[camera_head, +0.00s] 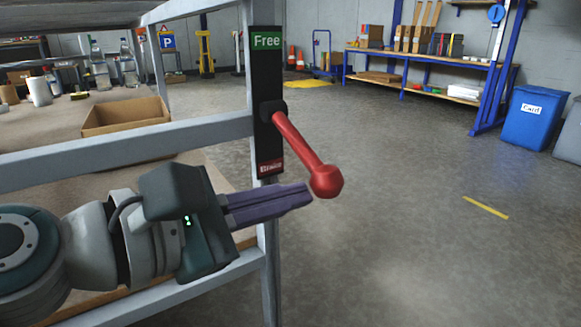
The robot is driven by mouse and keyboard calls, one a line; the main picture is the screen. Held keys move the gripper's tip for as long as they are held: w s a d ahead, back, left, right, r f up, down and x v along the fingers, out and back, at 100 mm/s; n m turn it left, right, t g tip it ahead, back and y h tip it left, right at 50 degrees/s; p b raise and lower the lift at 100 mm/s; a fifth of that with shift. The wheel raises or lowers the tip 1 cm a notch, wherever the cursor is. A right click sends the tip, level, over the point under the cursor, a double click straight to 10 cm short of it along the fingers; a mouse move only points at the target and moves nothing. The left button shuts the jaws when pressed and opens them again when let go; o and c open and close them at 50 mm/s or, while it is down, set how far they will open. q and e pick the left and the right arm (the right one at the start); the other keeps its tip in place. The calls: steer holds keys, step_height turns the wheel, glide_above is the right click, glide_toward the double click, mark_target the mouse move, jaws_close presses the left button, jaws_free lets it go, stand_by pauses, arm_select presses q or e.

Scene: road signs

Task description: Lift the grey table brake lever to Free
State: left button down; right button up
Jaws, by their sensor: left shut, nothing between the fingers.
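The brake lever (298,141) is red with a round knob (326,181) at its end. It pivots on a black plate (267,75) on the grey table frame's upright (270,255). The plate has a green "Free" label (266,41) at the top and a red "Brake" label (270,167) at the bottom. The lever slopes down to the right, its knob near the height of the Brake label. My left gripper (307,194) is shut and empty, its purple fingertips just left of and slightly below the knob. I cannot tell whether they touch it. My right gripper is out of view.
Grey rails (130,152) of the table frame run behind and above my left arm. A cardboard box (125,117) sits behind them. The floor (410,200) right of the lever is clear. A blue bin (533,117) and a workbench (420,58) stand farther back.

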mark_target(297, 151)
arm_select(q)
step_height(297, 151, up, 11)
steer(key=n+g+h+p, duration=0.1)
steer(key=n+p, duration=0.7)
steer(key=p, duration=1.1)
steer(key=shift+s+d+r+g+h, duration=0.2)
steer(key=shift+d+g+h, duration=0.1)
steer(key=shift+g, duration=0.5)
steer(key=shift+a, duration=0.1)
